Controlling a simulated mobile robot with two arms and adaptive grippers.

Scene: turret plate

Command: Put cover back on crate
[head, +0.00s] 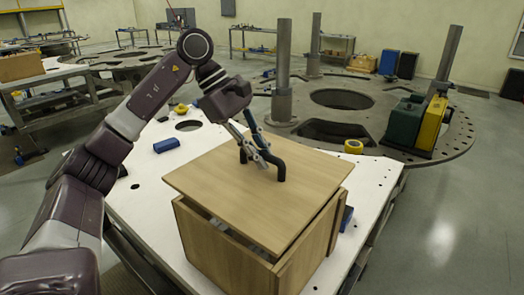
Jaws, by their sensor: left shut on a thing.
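The wooden cover (225,178) is a flat light-brown board with a black bar handle (277,167) on top. It lies over the wooden crate (225,255) in the head view, a little askew, with a gap showing between it and the front wall. A grey metallic part shows in that gap. My left gripper (261,163) reaches down from the upper left and is shut on the black handle. Whether the cover rests on the crate or hangs just above it is hard to tell. My right gripper is not in view.
The crate stands on a white table (138,200) with holes. A blue block (166,145) lies behind left, a yellow roll (353,146) behind right, and a blue item (346,218) beside the crate. A round turret plate (430,125) with upright posts stands beyond.

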